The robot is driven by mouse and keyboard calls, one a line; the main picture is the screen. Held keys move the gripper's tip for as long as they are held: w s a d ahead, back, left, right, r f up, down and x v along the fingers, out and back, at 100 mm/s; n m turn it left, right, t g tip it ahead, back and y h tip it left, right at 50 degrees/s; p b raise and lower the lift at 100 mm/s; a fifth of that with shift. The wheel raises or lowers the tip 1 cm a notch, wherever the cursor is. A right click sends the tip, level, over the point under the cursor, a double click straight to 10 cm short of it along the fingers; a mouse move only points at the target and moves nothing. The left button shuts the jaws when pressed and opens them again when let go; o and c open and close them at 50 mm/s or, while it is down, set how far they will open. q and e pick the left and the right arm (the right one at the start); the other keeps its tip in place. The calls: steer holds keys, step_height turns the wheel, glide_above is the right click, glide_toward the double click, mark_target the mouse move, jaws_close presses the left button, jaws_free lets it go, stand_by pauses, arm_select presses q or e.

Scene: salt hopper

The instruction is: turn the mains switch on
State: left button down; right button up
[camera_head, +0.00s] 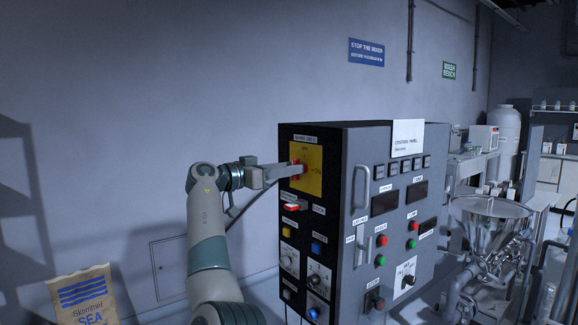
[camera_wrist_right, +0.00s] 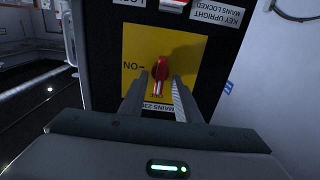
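The red mains switch handle (camera_head: 296,167) sits on a yellow plate (camera_head: 313,181) at the upper left of the control cabinet (camera_head: 345,150). In the right wrist view, which shows the panel upside down, the handle (camera_wrist_right: 158,69) stands upright, in line with the OFF mark; the ON mark lies to its side. My right gripper (camera_wrist_right: 158,92) is open, with one finger on each side of the handle and gaps still visible. In the head view this gripper (camera_head: 294,171) reaches the plate from the left and partly hides the switch. My left gripper is out of view.
Below the plate are a red key switch (camera_head: 293,206), a yellow button (camera_head: 287,232), a blue button (camera_head: 316,249) and dials. A grey door handle (camera_head: 361,186) protrudes on the adjoining face. A metal hopper (camera_head: 490,208) stands at right, a salt sack (camera_head: 84,298) at lower left.

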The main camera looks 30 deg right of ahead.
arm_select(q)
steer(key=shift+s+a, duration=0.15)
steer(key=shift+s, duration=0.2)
arm_select(e)
steer(key=shift+d, duration=0.3)
jaws_close()
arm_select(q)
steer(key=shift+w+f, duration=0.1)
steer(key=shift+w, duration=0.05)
